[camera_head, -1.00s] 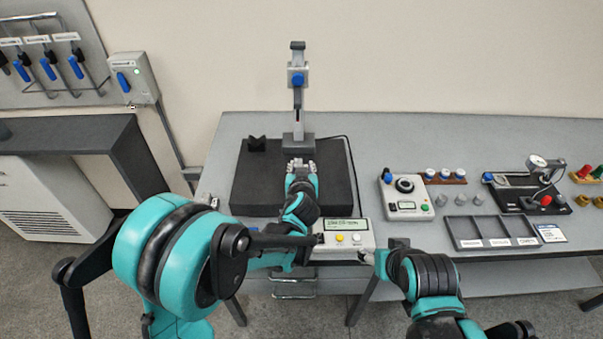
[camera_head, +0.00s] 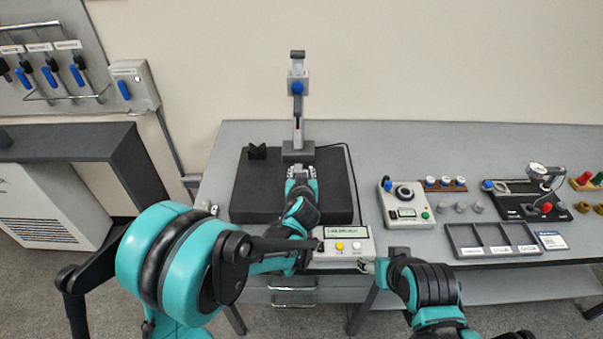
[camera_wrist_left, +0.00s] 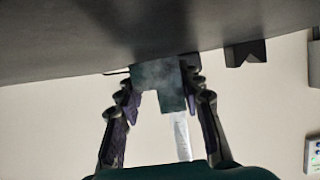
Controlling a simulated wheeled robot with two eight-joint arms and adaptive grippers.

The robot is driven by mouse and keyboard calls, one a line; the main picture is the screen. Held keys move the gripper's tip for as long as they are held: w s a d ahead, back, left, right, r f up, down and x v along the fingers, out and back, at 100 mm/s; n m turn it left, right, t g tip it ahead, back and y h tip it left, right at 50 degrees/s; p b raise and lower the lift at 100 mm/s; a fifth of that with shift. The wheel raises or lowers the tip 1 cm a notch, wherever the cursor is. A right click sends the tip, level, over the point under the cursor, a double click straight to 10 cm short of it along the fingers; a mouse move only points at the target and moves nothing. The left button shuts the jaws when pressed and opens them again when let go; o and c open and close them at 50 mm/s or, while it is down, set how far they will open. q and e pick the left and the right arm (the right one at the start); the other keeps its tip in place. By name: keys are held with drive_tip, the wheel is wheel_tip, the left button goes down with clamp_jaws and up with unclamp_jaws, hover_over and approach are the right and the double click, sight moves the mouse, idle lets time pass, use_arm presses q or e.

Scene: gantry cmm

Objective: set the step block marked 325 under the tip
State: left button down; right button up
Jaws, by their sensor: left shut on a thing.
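My left gripper (camera_head: 300,170) is low over the dark granite plate (camera_head: 252,197), just in front of the grey stand (camera_head: 298,155). In the left wrist view its two fingers (camera_wrist_left: 168,92) are shut on a grey stepped block (camera_wrist_left: 158,76). No marking on the block is readable. The stand's upright (camera_head: 298,122) rises behind the gripper and carries a slide with a blue knob (camera_head: 297,88). I cannot tell the gap between the block and the tip. My right gripper (camera_head: 370,266) is right of the control box, near the table's front edge; its jaws are too small to judge.
A dark V-shaped block (camera_head: 257,152) stands at the plate's back left. A control box (camera_head: 342,246) with a display and buttons sits in front of the plate. A dial box (camera_head: 405,203), an empty compartment tray (camera_head: 492,238) and a dial gauge stand (camera_head: 532,197) are to the right.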

use_arm(q)
drive_tip(key=shift+f+b, duration=0.3)
drive_tip(key=c, duration=0.9)
unclamp_jaws()
drive_tip(key=v, duration=1.2)
drive_tip(key=shift+a, duration=0.1)
drive_tip(key=s+a+g+y, duration=0.1)
drive_tip(key=s+a+g, duration=0.1)
drive_tip(key=s+a, duration=0.35)
drive_tip(key=s+a+g+y, duration=0.1)
drive_tip(key=s+a+g, duration=0.15)
drive_tip(key=a, duration=0.65)
drive_tip(key=s+a+f+g+h, duration=0.1)
drive_tip(key=s+a+g+h, duration=0.1)
drive_tip(key=s, duration=1)
drive_tip(key=shift+a+f, duration=0.25)
drive_tip(key=shift+a, duration=0.3)
